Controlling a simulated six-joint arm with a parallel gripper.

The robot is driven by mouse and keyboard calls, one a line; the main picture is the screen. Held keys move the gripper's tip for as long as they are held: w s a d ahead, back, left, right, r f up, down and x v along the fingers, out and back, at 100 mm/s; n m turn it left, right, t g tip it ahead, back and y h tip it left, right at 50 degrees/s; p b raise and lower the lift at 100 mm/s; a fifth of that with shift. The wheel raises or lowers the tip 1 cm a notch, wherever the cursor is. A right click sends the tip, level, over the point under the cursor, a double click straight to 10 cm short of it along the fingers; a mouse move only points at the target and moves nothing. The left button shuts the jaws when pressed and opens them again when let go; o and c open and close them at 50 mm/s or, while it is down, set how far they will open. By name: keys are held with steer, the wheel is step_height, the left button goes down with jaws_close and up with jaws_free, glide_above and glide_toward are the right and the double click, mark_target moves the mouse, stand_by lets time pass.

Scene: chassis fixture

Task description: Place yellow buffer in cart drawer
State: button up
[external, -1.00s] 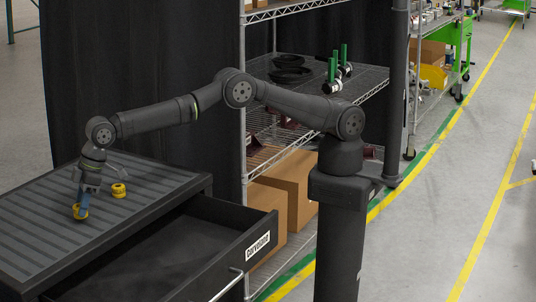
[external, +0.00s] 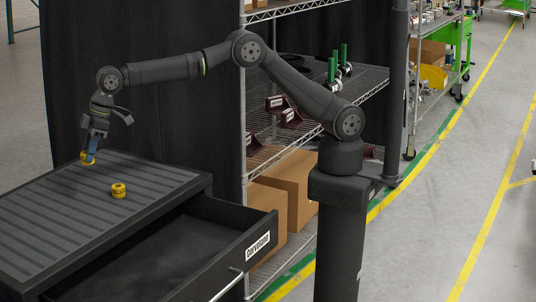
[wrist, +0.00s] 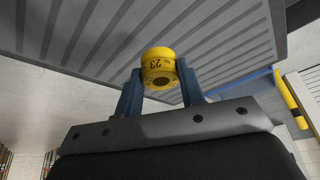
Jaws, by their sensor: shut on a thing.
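My gripper (external: 91,156) is shut on a yellow buffer (external: 85,157) and holds it above the far left part of the cart top. In the wrist view the held yellow buffer (wrist: 158,66) sits between the two blue fingers, with black "23" marking and a dark hole showing. A second yellow buffer (external: 118,190) lies on the ribbed cart top (external: 60,222). The cart drawer (external: 165,262) stands pulled open at the front right of the cart; the visible part of its floor looks empty.
A wire shelf rack (external: 350,88) with cardboard boxes (external: 290,180) and parts stands behind the drawer. A black curtain (external: 150,40) hangs behind the cart. Most of the cart top is bare.

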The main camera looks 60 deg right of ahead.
step_height(320, 180, up, 3)
steer(key=shift+r, duration=0.2)
steer(key=m, duration=0.1)
glide_above(170, 273)
steer(key=s+d, duration=0.1)
steer(key=d, duration=0.1)
steer(key=shift+t, duration=0.3)
steer(key=f, duration=2.9)
steer(key=shift+a, duration=0.25)
steer(key=shift+f, duration=0.15)
steer(key=shift+f, duration=0.1)
steer(key=o, duration=1)
